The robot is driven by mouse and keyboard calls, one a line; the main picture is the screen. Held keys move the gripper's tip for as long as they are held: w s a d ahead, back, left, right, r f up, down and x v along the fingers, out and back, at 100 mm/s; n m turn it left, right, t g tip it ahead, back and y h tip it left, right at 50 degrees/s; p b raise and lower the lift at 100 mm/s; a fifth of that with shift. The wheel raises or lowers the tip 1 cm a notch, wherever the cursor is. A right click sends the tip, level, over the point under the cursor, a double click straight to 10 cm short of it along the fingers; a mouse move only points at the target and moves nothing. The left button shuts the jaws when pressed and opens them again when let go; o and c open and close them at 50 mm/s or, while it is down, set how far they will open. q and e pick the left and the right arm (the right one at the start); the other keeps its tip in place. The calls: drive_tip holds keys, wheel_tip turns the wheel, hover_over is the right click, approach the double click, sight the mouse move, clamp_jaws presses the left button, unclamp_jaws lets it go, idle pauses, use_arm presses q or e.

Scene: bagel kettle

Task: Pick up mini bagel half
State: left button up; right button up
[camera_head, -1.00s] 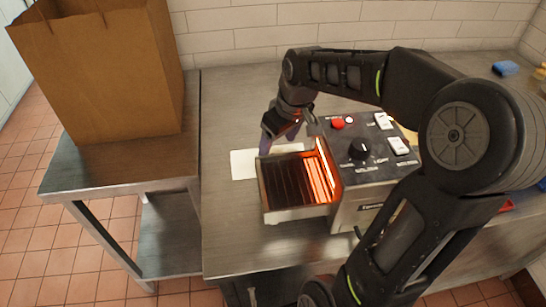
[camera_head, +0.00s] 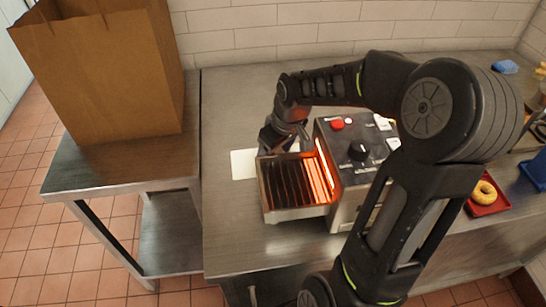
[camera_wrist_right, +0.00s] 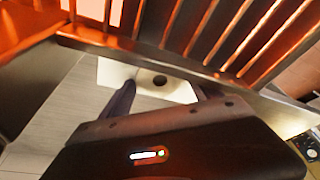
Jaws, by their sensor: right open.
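I cannot make out a mini bagel half for certain. A whole yellow ring-shaped bagel (camera_head: 484,192) sits on a red tray (camera_head: 497,207) at the right. My right gripper (camera_head: 272,148) is behind the toaster's open, glowing tray (camera_head: 292,213), low and partly hidden by it. In the right wrist view its dark fingers (camera_wrist_right: 161,93) are spread apart over a pale sheet. A small dark round spot (camera_wrist_right: 160,80) shows on the sheet between them; I cannot tell what it is. Nothing is seen held. My left gripper is not in view.
The toaster (camera_head: 352,165) stands on the steel counter (camera_head: 228,225), its heating bars glowing orange close to my right gripper. The pale sheet (camera_head: 243,164) lies left of the gripper. A paper bag (camera_head: 105,75) stands on a side table. The counter's left front is clear.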

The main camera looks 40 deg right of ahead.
drive_tip(key=shift+c, duration=0.4)
drive_tip(key=c, duration=1)
drive_tip(key=shift+r, duration=0.1)
wheel_tip(320, 180, up, 10)
drive_tip(key=shift+b, duration=0.4)
